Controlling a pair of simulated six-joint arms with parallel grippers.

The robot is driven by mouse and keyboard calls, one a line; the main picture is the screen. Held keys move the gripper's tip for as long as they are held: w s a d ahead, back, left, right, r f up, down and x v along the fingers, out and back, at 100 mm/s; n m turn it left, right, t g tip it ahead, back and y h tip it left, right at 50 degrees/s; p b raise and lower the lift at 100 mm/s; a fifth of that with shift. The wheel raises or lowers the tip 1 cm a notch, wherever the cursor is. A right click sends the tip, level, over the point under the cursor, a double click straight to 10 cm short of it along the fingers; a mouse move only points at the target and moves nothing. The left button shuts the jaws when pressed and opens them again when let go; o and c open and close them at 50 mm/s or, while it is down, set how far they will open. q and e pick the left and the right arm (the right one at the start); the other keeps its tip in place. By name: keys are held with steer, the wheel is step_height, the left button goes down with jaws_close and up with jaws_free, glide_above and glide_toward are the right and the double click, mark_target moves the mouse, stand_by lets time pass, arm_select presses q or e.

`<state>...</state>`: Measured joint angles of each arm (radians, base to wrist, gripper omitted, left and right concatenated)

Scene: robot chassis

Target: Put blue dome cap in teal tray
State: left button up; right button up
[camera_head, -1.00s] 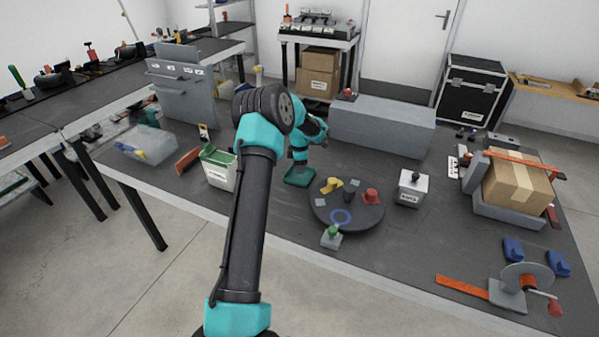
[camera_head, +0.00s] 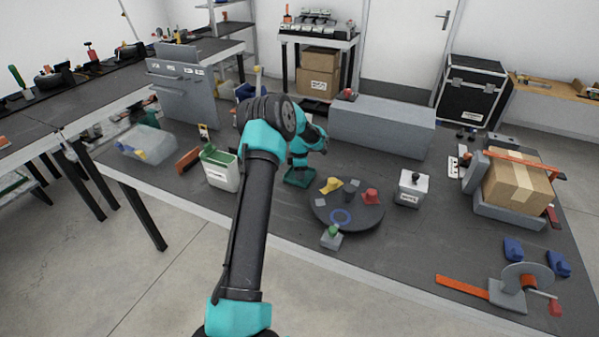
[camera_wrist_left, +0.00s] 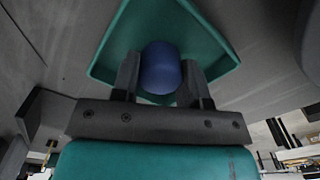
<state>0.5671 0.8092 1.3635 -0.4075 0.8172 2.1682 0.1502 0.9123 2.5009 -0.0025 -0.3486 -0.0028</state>
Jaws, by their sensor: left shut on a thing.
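The blue dome cap (camera_wrist_left: 160,67) is between the two fingers of my left gripper (camera_wrist_left: 160,78), which is shut on it. In the left wrist view the teal tray (camera_wrist_left: 108,42) lies behind and around the cap, so the cap is over the tray's interior. I cannot tell whether the cap touches the tray floor. In the head view the teal tray (camera_head: 297,181) sits on the dark table, left of the round turntable, with my left wrist right above it. The cap and fingertips are hidden there. My right gripper is not in view.
A round dark turntable (camera_head: 347,210) with several small coloured parts is right of the tray. A white-green bin (camera_head: 220,170) stands to its left. A long grey block (camera_head: 382,127) lies behind.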

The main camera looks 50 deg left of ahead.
arm_select(q)
steer(key=shift+f, duration=0.15)
steer(key=o, duration=0.9)
step_height(320, 180, up, 12)
stand_by(0.8)
